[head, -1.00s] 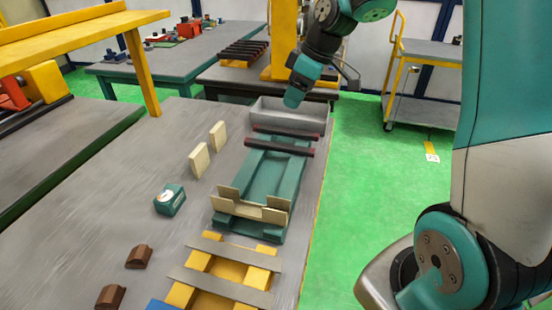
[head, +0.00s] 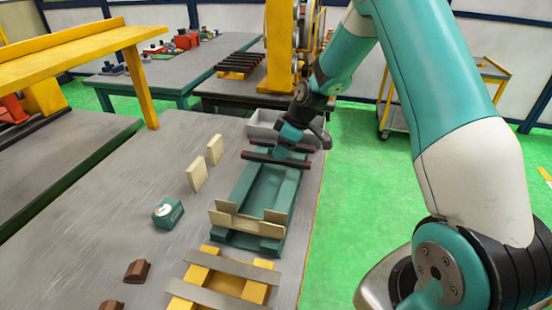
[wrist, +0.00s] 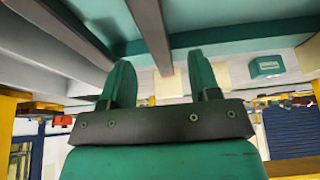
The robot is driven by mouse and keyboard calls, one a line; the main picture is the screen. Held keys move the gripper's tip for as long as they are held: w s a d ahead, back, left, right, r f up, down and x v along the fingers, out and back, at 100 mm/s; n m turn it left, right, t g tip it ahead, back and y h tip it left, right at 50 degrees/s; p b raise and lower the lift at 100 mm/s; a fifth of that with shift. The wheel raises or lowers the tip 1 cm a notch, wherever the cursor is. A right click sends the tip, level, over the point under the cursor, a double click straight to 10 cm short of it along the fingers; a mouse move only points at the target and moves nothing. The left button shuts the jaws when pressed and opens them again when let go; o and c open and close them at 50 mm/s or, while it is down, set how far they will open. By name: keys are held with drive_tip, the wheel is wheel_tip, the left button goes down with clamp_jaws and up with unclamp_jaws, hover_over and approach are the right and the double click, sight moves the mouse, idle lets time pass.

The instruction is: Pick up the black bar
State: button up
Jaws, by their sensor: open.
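Two dark bars with reddish ends lie across the far end of the teal fixture (head: 266,186). The nearer black bar (head: 260,157) is partly covered by my gripper (head: 289,141), and the farther bar (head: 262,141) is mostly behind it. My gripper points down at the bars. In the wrist view my gripper (wrist: 160,64) has its fingers spread, with one bar (wrist: 148,22) running through the gap between them in the picture. The other bar (wrist: 62,28) is to the left. I cannot tell how far the fingers reach down beside the bar. Nothing appears gripped.
A grey box (head: 262,128) stands just behind the bars. Cream plates (head: 240,218) stand on the fixture's near end. A green device (head: 167,212) and two upright cream blocks (head: 197,174) are on the table (head: 120,215). Yellow supports (head: 195,272) are in front.

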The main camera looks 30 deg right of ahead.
drive_tip(key=p+x, duration=0.1)
drive_tip(key=x, duration=0.3)
drive_tip(key=shift+w+f, duration=0.1)
drive_tip(key=shift+w, duration=0.05)
clamp_jaws()
